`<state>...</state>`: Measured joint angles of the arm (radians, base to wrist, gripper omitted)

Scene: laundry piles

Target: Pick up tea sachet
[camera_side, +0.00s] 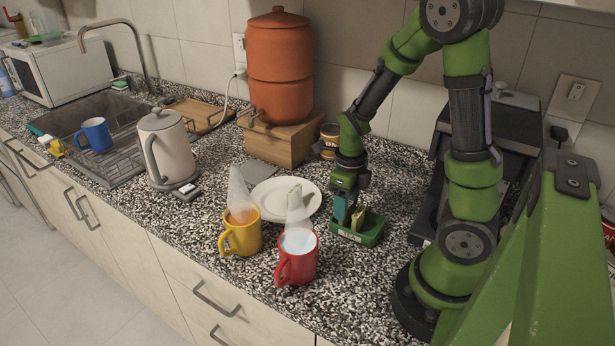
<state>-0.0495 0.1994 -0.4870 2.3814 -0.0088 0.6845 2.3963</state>
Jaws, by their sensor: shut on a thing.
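My gripper (345,214) points down into a small green box (374,234) on the counter. It is shut on a tea sachet, which is mostly hidden by the fingers and the box wall. A pale yellowish tea sachet (358,220) shows in the box, just right of the fingers. I cannot tell whether it is the one held.
A steaming yellow mug (243,236) and a steaming red mug (300,265) stand in front of the plate. Behind are a wooden stand (280,145) with a clay water filter (279,65) and a small jar (328,138). A kettle (165,150) stands left.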

